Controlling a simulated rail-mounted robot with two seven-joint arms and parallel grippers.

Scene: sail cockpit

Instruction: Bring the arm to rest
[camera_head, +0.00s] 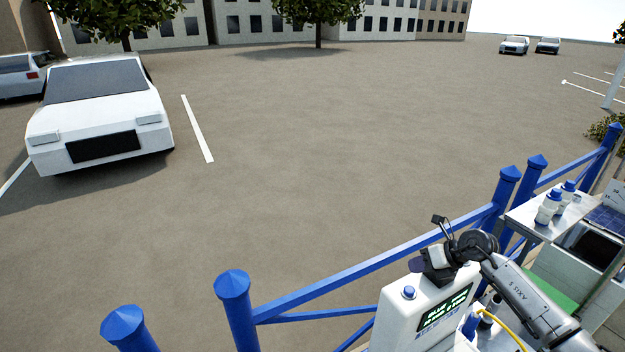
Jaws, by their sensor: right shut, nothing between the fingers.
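My right arm (525,300) comes in from the lower right. Its gripper (420,266) is shut and empty, at the upper edge of a white machine (400,312) with a dark display showing green text. The gripper hides part of the machine's top; I cannot tell whether it touches. My left gripper is not in view.
A blue railing (380,262) with capped posts runs behind the machine. A yellow cable (500,325) lies close under my right arm. White bottles with blue caps (548,207) stand on a metal shelf at right. Beyond the railing is open pavement with parked cars (95,115).

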